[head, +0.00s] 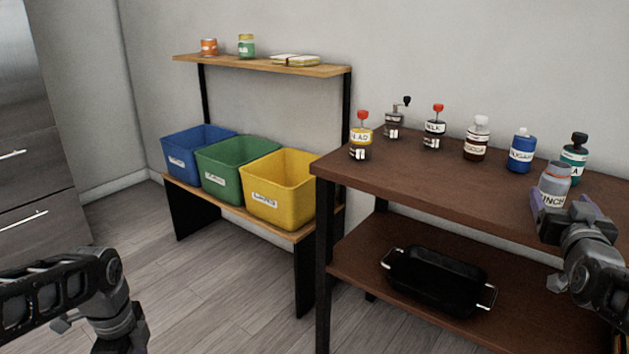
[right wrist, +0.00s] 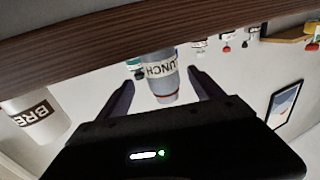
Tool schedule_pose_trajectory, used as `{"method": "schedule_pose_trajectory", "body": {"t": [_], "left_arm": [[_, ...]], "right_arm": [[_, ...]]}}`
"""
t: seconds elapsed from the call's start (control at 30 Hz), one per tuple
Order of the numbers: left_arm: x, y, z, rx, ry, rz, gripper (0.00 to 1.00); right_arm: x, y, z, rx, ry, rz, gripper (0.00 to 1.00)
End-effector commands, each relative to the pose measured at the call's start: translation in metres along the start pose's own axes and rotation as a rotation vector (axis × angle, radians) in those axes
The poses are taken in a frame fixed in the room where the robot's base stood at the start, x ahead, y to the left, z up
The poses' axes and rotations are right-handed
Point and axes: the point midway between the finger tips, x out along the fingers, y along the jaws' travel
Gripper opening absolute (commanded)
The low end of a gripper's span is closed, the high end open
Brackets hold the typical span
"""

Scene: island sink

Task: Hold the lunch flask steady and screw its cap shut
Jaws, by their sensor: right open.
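The lunch flask (head: 555,174) is grey with a white label and stands upright near the right end of the brown table. In the right wrist view, which is upside down, the flask (right wrist: 161,72) shows between the two fingers, with a reddish ring near its top. I cannot tell how its cap sits. My right gripper (head: 562,206) is open at the flask, its dark purple fingers on either side, with gaps visible in the right wrist view (right wrist: 162,88). My left arm shows at the lower left, but its fingers are out of view.
A teal bottle (head: 574,158) stands close behind the flask, and a blue sugar jar (head: 521,152) to its left. Several other jars line the table's back. A container marked BRE (right wrist: 36,118) shows in the right wrist view. A black roasting pan (head: 440,280) lies on the lower shelf.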

Motion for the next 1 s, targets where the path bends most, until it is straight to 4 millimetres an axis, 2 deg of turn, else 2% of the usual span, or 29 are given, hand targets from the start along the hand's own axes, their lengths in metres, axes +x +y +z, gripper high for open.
{"method": "schedule_pose_trajectory", "body": {"t": [0.4,0.8,1.0], "left_arm": [[0.001,0.0,0.0,0.0,0.0,0.0,0.07],[0.006,0.0,0.0,0.0,0.0,0.0,0.07],[0.006,0.0,0.0,0.0,0.0,0.0,0.07]], "right_arm": [[0.006,0.0,0.0,-0.001,0.0,0.0,0.76],[0.052,-0.003,-0.002,0.001,0.0,0.001,0.76],[0.055,-0.003,-0.003,-0.001,0.0,0.0,0.76]]}}
